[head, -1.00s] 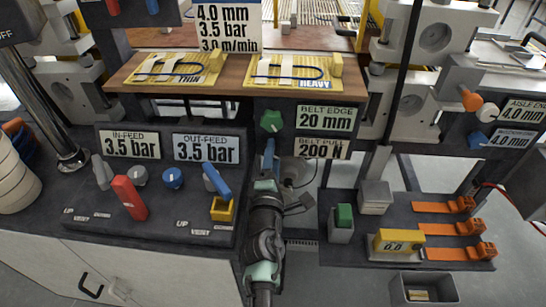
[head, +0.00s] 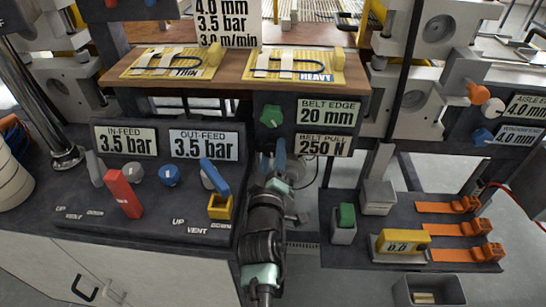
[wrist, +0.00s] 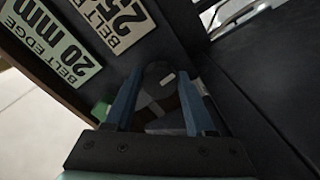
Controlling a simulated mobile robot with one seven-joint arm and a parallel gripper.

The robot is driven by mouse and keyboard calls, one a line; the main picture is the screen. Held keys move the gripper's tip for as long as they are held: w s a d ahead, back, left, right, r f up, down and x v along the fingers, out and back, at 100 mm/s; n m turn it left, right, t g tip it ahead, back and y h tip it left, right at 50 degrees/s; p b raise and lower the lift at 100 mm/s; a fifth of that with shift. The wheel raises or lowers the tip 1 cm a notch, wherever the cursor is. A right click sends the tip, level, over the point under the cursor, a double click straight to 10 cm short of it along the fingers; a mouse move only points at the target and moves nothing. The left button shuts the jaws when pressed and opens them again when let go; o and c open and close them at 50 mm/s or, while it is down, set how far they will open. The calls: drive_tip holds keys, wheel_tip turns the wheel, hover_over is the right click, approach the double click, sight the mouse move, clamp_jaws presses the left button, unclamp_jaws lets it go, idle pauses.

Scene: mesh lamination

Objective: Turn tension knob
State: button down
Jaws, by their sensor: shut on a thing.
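My gripper (head: 273,152) is at the dark panel under the green knob (head: 271,117). In the wrist view its blue fingers (wrist: 158,100) stand on either side of a dark round knob (wrist: 157,73) with a pale mark, and are shut on it. I take this as the tension knob; in the head view my gripper hides most of it. The belt pull display (head: 323,146) beside it reads 250 N. It also shows in the wrist view (wrist: 119,20), cut off by the picture edge. The belt edge display (head: 328,113) above reads 20 mm.
The wooden shelf (head: 230,76) with two yellow boards overhangs the panel. A control console (head: 140,215) with a red lever (head: 123,192) and blue lever (head: 214,177) is left of my arm. A yellow meter (head: 403,242) and orange clamps (head: 465,204) sit at the right.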

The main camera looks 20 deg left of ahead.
drive_tip(key=shift+a+f+m+b, duration=0.15)
drive_tip(key=shift+m+b, duration=0.3)
drive_tip(key=shift+m, duration=0.75)
drive_tip(key=shift+c, duration=1.2)
unclamp_jaws()
drive_tip(key=p+v, duration=0.3)
drive_tip(key=v, duration=1)
drive_tip(key=shift+r, duration=0.2)
